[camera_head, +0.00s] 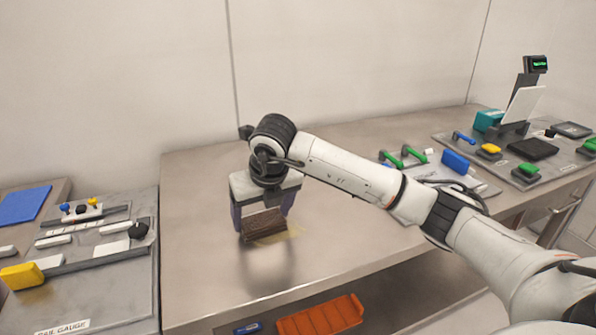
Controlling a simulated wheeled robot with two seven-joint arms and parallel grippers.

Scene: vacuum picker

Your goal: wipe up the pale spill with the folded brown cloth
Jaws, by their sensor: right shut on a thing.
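The folded brown cloth (264,225) is between the fingers of my right gripper (263,222), low over the metal table top. My right gripper is shut on the cloth and points down. The pale yellowish spill (288,234) shows on the table at the right and front edge of the cloth. The cloth and gripper hide part of the spill. Whether the cloth presses on the table is hard to tell. My left gripper is not in view.
A grey gauge board (95,285) with a yellow block (21,276) stands at the left. Boards with green handles (404,156) and a blue block (455,162) lie at the right. An orange tray (320,317) sits below the table. The table's middle is clear.

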